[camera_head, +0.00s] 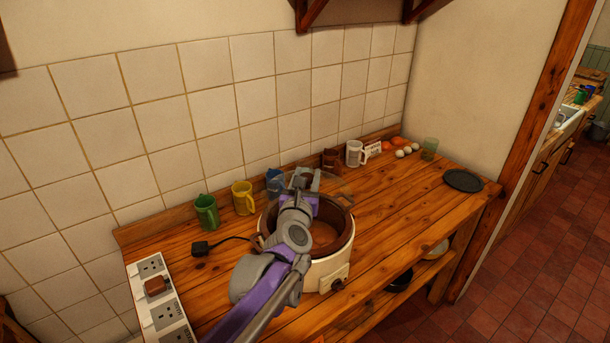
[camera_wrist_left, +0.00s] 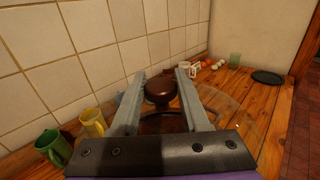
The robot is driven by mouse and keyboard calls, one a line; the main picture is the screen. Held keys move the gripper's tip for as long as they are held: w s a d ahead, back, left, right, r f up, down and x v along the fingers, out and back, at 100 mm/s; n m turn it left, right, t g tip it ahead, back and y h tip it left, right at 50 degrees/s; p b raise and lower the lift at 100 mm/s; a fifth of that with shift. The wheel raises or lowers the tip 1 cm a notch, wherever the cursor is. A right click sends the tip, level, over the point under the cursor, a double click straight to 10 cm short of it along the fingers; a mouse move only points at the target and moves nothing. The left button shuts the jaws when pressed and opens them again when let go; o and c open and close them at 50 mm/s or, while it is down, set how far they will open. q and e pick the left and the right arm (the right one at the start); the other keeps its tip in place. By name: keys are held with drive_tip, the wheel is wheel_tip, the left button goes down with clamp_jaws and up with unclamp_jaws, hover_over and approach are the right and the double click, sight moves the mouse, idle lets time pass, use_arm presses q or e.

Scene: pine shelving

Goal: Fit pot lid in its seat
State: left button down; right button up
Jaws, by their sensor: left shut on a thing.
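The pot (camera_head: 342,252) is a cream slow cooker with a brown inside and a front dial, standing on the wooden counter. The clear glass lid (camera_head: 338,190) shows over the back part of the pot's opening, and the front of the opening is uncovered. My left gripper (camera_head: 304,178) is shut on the lid's dark brown knob, which shows between the fingers in the left wrist view (camera_wrist_left: 160,88). My arm hides the pot's left side and much of the lid. Whether the lid touches the pot rim cannot be told. My right gripper is not in view.
Green mug (camera_head: 207,212), yellow mug (camera_head: 243,198) and blue mug (camera_head: 273,182) stand along the tiled wall; a white mug (camera_head: 355,153) is farther right. A power strip (camera_head: 160,303) lies at left. A dark plate (camera_head: 463,181) lies right; the counter between is clear.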

use_arm(q)
drive_tip(key=shift+r, duration=0.1)
drive_tip(key=shift+a+f, duration=0.1)
drive_tip(key=shift+f, duration=2.85)
drive_tip(key=shift+f, duration=1.05)
idle(0.4)
drive_tip(key=shift+c, duration=1.6)
unclamp_jaws()
drive_tip(key=s+a, duration=0.1)
drive_tip(key=s, duration=0.9)
drive_tip(key=shift+s+a+b, duration=0.3)
drive_tip(key=shift+b, duration=0.1)
